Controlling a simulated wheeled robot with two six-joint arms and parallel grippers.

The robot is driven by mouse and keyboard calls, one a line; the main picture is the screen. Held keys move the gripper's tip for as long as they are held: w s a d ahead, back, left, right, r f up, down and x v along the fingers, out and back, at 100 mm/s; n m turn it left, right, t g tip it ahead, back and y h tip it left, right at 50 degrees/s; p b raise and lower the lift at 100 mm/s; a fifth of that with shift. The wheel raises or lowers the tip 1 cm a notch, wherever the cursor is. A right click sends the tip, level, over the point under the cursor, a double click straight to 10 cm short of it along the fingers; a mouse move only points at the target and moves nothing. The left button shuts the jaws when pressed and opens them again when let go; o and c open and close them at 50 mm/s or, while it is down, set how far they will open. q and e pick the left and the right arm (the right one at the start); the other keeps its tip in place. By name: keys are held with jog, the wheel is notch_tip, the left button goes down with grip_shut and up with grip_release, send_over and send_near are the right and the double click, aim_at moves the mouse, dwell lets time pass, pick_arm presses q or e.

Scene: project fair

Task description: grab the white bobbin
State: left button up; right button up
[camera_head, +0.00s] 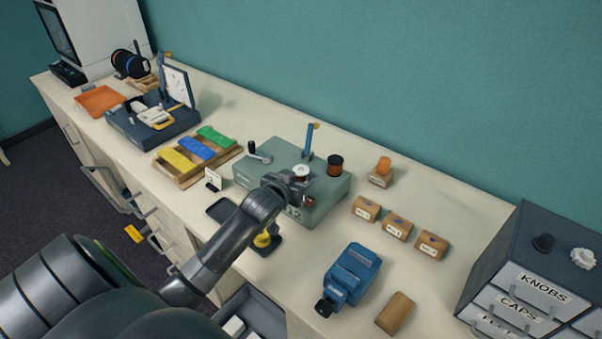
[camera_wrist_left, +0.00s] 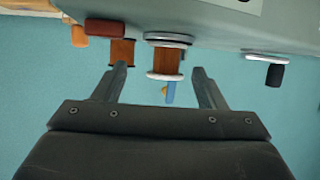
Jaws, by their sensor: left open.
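The white bobbin (camera_head: 301,169) stands on top of the grey-green machine (camera_head: 322,194), and its white upper flange shows in the head view. In the left wrist view the bobbin (camera_wrist_left: 166,63) has pale flanges and a copper-brown core and appears upside down below the machine. My left gripper (camera_head: 293,184) is at the machine, right by the bobbin. In the left wrist view this gripper (camera_wrist_left: 160,69) is open, and the bobbin shows in the gap between its fingertips. I cannot tell how deep it sits between them. My right gripper is not in view.
A dark-flanged copper spool (camera_head: 335,165) stands close to the bobbin. The machine also has a crank (camera_head: 259,153) and a blue post (camera_head: 310,139). Small wooden blocks (camera_head: 397,228) and a blue device (camera_head: 350,273) lie to the right. A labelled drawer unit (camera_head: 532,270) stands at far right.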

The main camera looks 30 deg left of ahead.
aim_at(299, 172)
pick_arm(q)
jog(key=shift+w+f, duration=0.1)
jog(key=shift+w, duration=0.25)
jog(key=shift+w+a+p, duration=0.25)
jog(key=shift+w+p, duration=0.1)
jog(key=shift+w, duration=0.1)
jog(key=x, duration=0.1)
jog(key=p+x, duration=0.1)
jog(key=x, duration=0.1)
jog(key=shift+a+r, duration=0.2)
jog(key=shift+a, duration=0.05)
jog(key=shift+w+f, duration=0.3)
jog(key=shift+w, duration=0.3)
jog(key=shift+c, duration=0.5)
jog(key=c, duration=0.9)
